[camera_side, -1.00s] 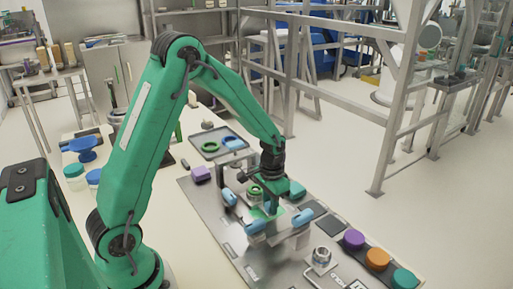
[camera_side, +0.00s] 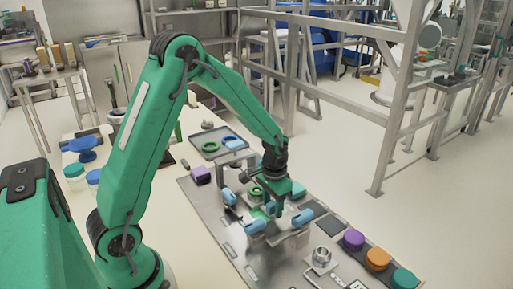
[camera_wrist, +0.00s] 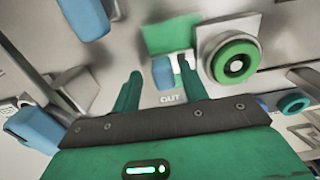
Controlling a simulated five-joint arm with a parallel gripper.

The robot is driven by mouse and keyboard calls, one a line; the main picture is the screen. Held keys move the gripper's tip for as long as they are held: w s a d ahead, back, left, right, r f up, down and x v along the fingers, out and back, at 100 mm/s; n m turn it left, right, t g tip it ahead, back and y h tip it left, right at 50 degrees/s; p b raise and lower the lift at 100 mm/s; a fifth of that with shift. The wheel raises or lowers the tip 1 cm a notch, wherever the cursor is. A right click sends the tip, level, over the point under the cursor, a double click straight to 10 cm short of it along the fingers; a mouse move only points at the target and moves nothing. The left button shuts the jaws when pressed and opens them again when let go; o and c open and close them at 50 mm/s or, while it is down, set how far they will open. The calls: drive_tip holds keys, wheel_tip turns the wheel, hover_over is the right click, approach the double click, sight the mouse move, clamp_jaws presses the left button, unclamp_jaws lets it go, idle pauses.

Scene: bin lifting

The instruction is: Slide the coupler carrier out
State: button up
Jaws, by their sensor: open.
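My gripper (camera_side: 277,207) points down over the grey fixture plate. In the wrist view its two green fingers (camera_wrist: 160,85) are apart. Between and just beyond them is a small blue tab with a white part (camera_wrist: 165,72), above a grey surface marked "OUT". I cannot tell whether the fingers touch it. A green patch (camera_wrist: 168,35) lies behind the tab. A green ring-shaped part (camera_wrist: 236,60) on a pale block sits to the right; it also shows in the side view (camera_side: 256,192). Which of these is the coupler carrier is not clear.
Blue blocks (camera_side: 229,197) stand on the fixture plate (camera_side: 205,210) around my gripper. A metal ring part (camera_side: 322,256) and purple (camera_side: 353,240), orange (camera_side: 378,258) and teal (camera_side: 404,279) round pieces lie to the right. A tray (camera_side: 207,153) with rings is behind.

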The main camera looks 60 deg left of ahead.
wheel_tip(320, 180, up, 7)
drive_tip(key=shift+r, duration=0.25)
idle(0.3)
drive_tip(key=shift+r, duration=0.1)
drive_tip(key=shift+s+d+r, duration=0.15)
drive_tip(key=shift+s+r, duration=0.1)
drive_tip(key=shift+r, duration=0.3)
drive_tip(key=s+d+r+t, duration=0.2)
drive_tip(key=s+r, duration=0.4)
drive_tip(key=s, duration=0.2)
drive_tip(key=s+d+r+t, duration=0.2)
drive_tip(key=s+r+t, duration=0.1)
drive_tip(key=s+r, duration=0.4)
drive_tip(key=shift+s+d+t, duration=0.2)
drive_tip(key=shift+s+t, duration=0.1)
drive_tip(key=shift+s, duration=1)
